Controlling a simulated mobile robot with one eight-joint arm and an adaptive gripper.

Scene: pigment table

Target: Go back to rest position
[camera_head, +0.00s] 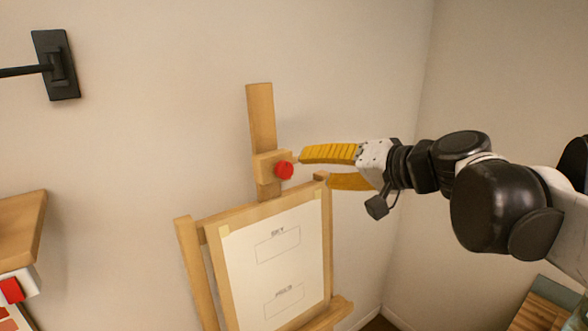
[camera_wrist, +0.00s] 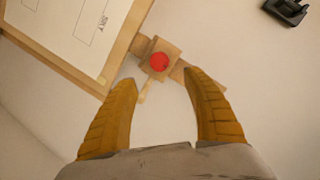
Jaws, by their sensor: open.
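My gripper (camera_head: 312,168) has yellow ribbed fingers and reaches in from the right in the head view, close to the top of the wooden easel (camera_head: 262,115). In the wrist view my gripper (camera_wrist: 160,84) is open, with nothing between its fingers. A red knob (camera_head: 285,170) sits on a wooden block on the easel's mast, just left of the fingers. The red knob (camera_wrist: 159,62) also shows in the wrist view, just beyond the fingertips and apart from them.
The easel bears a white sheet (camera_head: 240,295) with labelled boxes. A wooden shelf or table edge (camera_head: 20,225) is at the left. A black wall bracket (camera_head: 56,65) is at the upper left. A wooden slatted item (camera_head: 540,312) is at the lower right. Bare wall lies above my arm.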

